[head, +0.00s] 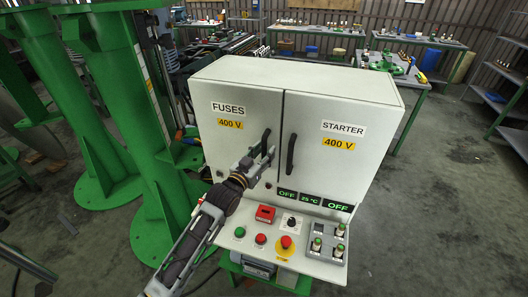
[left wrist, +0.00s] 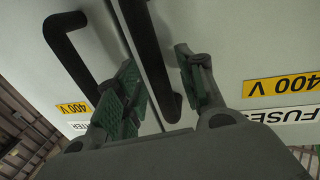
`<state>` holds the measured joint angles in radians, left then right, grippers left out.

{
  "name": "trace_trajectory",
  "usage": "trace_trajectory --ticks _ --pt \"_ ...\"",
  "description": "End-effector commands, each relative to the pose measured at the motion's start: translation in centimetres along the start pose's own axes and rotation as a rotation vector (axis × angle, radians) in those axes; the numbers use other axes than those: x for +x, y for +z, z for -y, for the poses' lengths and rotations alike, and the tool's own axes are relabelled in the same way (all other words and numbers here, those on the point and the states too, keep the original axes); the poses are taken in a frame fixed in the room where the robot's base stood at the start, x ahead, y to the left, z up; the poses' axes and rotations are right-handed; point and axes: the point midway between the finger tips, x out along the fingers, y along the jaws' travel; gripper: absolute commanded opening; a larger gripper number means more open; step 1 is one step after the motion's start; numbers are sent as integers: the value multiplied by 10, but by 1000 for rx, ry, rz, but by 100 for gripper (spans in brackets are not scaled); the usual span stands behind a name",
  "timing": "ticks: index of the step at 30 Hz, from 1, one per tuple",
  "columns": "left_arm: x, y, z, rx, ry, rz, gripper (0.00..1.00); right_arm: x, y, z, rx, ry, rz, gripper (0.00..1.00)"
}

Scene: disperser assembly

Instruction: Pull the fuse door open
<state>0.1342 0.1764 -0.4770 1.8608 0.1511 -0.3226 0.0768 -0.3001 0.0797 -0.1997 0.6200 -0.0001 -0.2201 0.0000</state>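The fuse door (head: 230,155) is the left door of a grey cabinet, labelled FUSES 400 V. It looks closed, flush with the starter door (head: 345,160). Its black fuse door handle (head: 266,140) is upright near the middle seam, and its lower part is partly hidden by my gripper in the head view. My left gripper (head: 264,164) is at the handle's lower end. In the left wrist view, its green-padded fingers (left wrist: 161,85) are spread, with the fuse door handle (left wrist: 150,50) between them. Contact with the pads cannot be told. My right gripper is not in view.
The starter door handle (head: 291,153) is close to the right of my gripper. Below the doors is a control panel (head: 262,245) with buttons, a red emergency stop and small displays. Green machine columns (head: 100,110) stand at the left. Workbenches (head: 420,75) are behind.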

Motion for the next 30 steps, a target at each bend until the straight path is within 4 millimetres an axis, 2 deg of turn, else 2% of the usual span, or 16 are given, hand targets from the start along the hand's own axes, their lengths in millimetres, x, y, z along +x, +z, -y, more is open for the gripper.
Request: trace_trajectory --ticks 13,14,23,30 --pt "6 0 0 0 0 0 39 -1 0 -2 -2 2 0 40" --pt "6 0 0 0 0 0 38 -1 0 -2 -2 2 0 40" --pt "5 0 0 0 0 0 0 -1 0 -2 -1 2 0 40" --pt "5 0 0 0 0 0 0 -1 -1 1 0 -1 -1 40"
